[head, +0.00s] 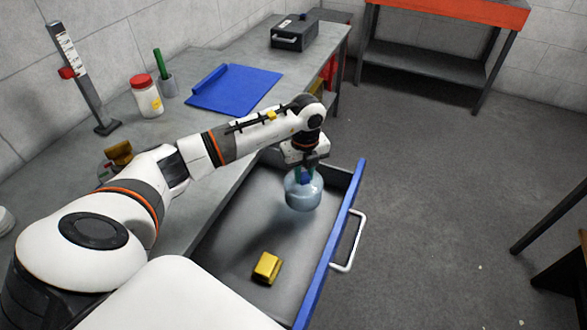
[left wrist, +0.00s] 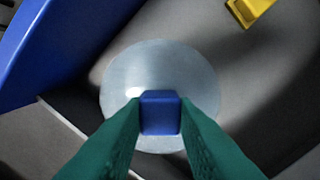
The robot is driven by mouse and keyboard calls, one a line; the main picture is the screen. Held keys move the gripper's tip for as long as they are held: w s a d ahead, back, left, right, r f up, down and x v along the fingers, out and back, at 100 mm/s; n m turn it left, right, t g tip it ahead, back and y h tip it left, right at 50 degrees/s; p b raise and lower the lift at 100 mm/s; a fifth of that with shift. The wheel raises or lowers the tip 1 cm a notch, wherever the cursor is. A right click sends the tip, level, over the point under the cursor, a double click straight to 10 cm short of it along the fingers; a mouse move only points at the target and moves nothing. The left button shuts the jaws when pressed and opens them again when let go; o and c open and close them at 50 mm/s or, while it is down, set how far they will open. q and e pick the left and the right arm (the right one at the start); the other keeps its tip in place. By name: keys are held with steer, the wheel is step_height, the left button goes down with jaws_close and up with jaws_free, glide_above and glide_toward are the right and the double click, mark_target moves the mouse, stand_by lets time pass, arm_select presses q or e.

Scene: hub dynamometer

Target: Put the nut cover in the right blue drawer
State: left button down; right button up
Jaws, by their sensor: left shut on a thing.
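The nut cover (head: 304,194) is a pale, clear dome with a blue knob on top. My left gripper (head: 305,170) is shut on its blue knob, and the cover hangs upright below the fingers. In the left wrist view the green fingertips clasp the blue knob (left wrist: 160,113), with the round clear cover (left wrist: 125,75) beneath. The cover is over the open drawer (head: 318,270), which has a blue front and a white handle. I cannot tell its exact height above the drawer floor. My right gripper is not in view.
A yellow block (head: 266,268) lies in the drawer. On the grey bench are a blue mat (head: 240,90), a red-lidded jar (head: 146,96), a cup with a green stick (head: 167,84) and a black case (head: 295,32).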

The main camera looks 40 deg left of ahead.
mark_target(303, 187)
arm_select(q)
step_height(303, 187, down, 6)
steer(key=shift+r, duration=0.1)
stand_by(0.4)
steer(key=shift+f, duration=0.3)
steer(key=c, duration=1.2)
jaws_free()
steer(key=shift+r, duration=0.2)
step_height(303, 187, up, 12)
steer(key=shift+b, duration=0.3)
